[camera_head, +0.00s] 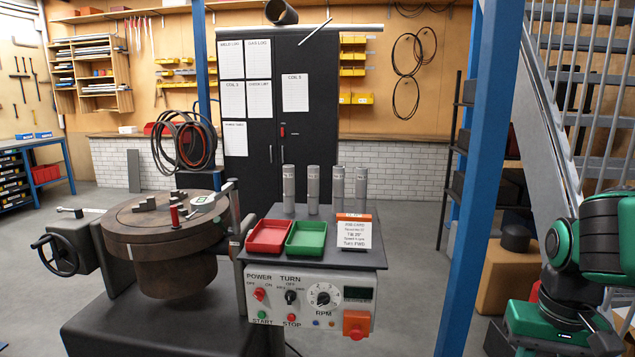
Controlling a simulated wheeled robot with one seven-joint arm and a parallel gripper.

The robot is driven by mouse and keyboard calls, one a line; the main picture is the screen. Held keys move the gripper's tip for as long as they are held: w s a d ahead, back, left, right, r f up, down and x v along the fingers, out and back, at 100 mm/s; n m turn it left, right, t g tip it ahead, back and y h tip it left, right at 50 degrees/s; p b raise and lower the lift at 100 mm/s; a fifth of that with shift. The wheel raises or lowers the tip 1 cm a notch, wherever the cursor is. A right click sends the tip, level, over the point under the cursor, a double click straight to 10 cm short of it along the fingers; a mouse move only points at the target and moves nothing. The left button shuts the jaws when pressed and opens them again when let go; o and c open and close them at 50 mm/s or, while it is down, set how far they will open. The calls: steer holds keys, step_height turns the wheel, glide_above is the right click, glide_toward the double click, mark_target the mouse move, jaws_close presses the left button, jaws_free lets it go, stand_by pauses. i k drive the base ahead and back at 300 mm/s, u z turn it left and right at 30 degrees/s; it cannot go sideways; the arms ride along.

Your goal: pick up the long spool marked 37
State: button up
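Several tall grey cylinders, which look like the spools, stand upright in a row at the back of the dark top of the control box. They are a far-left spool (289,187), a second spool (313,188), a third spool (338,190) and a far-right spool (361,190). My green and black arm shows at the right edge, away from the spools. My gripper cannot be made out.
In front of the spools are a red tray (269,237), a green tray (306,238) and a white sign card (353,232). A round turntable machine (165,220) stands left. A blue post (481,180) rises between the control box (310,293) and my arm.

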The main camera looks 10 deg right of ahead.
mark_target(361, 185)
steer(key=i, duration=1)
steer(key=z, duration=0.1)
